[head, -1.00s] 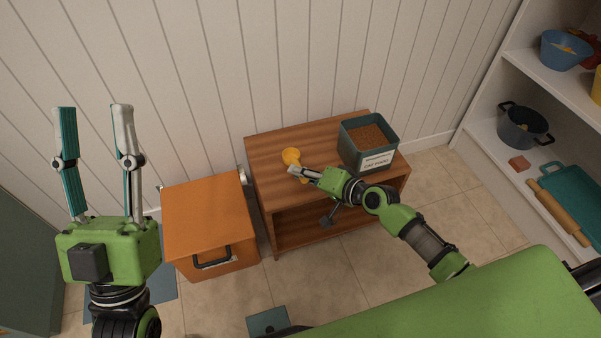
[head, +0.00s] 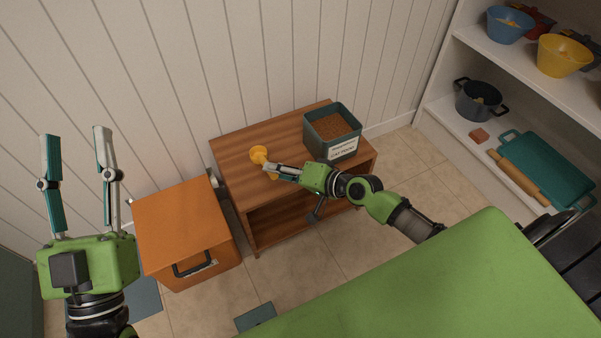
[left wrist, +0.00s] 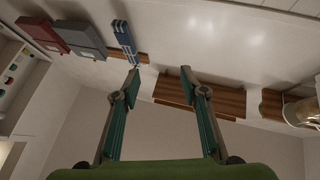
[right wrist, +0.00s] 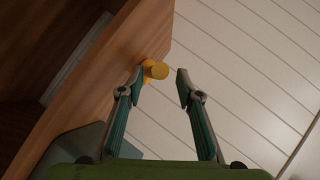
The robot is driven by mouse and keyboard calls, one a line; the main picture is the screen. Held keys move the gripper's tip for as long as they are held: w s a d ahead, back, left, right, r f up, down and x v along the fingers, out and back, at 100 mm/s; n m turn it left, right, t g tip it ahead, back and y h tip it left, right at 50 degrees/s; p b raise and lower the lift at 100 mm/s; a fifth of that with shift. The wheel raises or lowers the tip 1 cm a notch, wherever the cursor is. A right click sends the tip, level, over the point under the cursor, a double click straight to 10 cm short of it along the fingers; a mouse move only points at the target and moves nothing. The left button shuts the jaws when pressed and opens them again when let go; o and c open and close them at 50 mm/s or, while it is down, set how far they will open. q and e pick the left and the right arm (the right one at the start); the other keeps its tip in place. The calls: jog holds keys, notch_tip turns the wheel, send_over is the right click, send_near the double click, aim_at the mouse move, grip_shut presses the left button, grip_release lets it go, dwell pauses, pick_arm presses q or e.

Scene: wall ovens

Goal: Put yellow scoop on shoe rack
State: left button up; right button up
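The yellow scoop (head: 258,154) lies on top of the low brown wooden rack (head: 242,172), toward its left side. My right gripper (head: 268,170) is at the scoop, low over the rack top. In the right wrist view the scoop (right wrist: 156,69) shows just beyond the parted fingertips (right wrist: 159,78), closer to the left finger; whether that finger touches it I cannot tell. Part of the scoop's handle is hidden by the gripper in the head view. My left gripper (head: 76,134) is raised at the far left, open and empty; its spread fingers (left wrist: 160,72) also show in the left wrist view.
A cat food bin (head: 334,146) stands on the rack's right part, close to my right gripper. An orange cabinet (head: 180,222) stands left of the rack. White shelves (head: 449,112) at the right hold bowls, a pot, a teal tray and a rolling pin.

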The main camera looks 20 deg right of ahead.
jog(key=p+v, duration=0.1)
jog(key=v, duration=0.7)
jog(key=s+a+r+n+t, duration=0.1)
jog(key=a+r+n+t, duration=0.3)
jog(key=a+r, duration=0.55)
pick_arm(q)
notch_tip(320, 180, down, 6)
jog(key=w+g+y, duration=0.1)
jog(key=w+g, duration=0.1)
jog(key=g, duration=0.1)
jog(key=shift+w+g, duration=0.3)
jog(key=shift+w, duration=0.05)
pick_arm(e)
jog(key=s+r+n+t+h, duration=0.2)
jog(key=r+n+t, duration=0.3)
jog(key=r, duration=1.3)
jog(key=shift+s+r, duration=0.25)
jog(key=shift+s, duration=0.35)
jog(key=shift+a, duration=0.1)
